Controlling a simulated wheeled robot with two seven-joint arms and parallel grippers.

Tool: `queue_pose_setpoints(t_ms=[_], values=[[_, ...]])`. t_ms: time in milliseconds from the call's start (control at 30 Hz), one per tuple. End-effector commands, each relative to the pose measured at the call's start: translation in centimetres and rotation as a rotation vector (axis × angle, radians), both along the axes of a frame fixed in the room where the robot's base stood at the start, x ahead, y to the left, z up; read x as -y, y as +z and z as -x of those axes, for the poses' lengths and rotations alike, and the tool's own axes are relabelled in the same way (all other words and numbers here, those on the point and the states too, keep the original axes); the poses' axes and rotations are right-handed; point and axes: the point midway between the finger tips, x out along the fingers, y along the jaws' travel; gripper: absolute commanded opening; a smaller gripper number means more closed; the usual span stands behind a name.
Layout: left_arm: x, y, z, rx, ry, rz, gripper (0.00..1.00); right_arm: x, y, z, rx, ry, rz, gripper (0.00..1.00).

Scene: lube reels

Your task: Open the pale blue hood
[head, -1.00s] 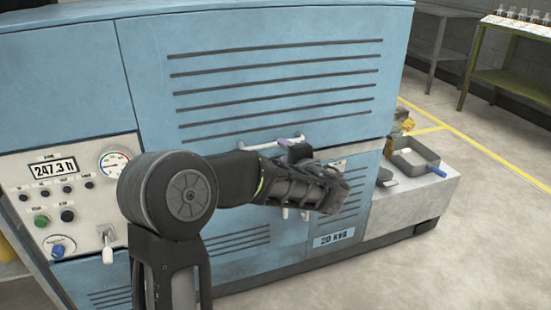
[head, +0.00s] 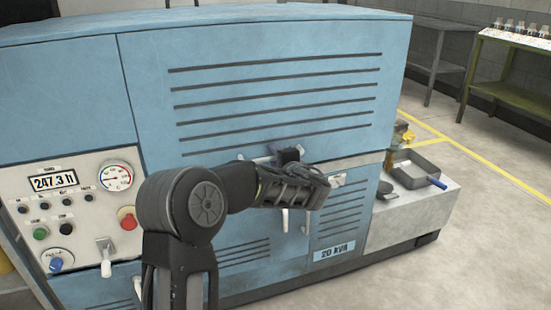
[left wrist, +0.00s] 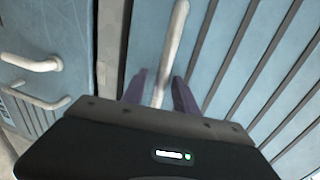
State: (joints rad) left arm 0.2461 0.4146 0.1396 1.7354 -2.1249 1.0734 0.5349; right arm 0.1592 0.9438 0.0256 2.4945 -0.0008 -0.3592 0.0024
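The pale blue hood (head: 280,90) is the large slatted upper panel of the machine, and it lies closed against the body. A pale bar handle at its lower edge shows in the left wrist view (left wrist: 174,45) but is mostly behind my gripper in the head view. My left gripper (head: 283,155) is at this handle. In the left wrist view, its two purple fingers (left wrist: 159,95) stand on either side of the bar, with narrow gaps seeming to show, so it looks open around it. My right gripper is out of view.
A control panel (head: 85,200) with a gauge and a red button is at left. Lower doors have pale handles (left wrist: 32,63). A grey ledge at right holds a square tray (head: 415,170). A green table (head: 515,95) stands behind on open floor.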

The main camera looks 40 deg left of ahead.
Motion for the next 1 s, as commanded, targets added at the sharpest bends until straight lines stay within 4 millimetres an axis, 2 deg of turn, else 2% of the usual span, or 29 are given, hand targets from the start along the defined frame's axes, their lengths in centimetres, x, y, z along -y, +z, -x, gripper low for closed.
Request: queue_pose_setpoints(t_ms=[267, 700, 1000], values=[[-0.18, -0.03, -0.11, 0.0, 0.0, 0.0, 0.35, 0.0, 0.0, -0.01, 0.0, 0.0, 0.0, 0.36], [-0.16, -0.04, -0.1, 0.0, 0.0, 0.0, 0.0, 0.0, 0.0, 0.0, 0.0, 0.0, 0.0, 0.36], [-0.15, -0.06, -0.08, -0.001, 0.0, 0.001, 0.0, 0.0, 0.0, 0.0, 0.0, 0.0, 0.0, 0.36]])
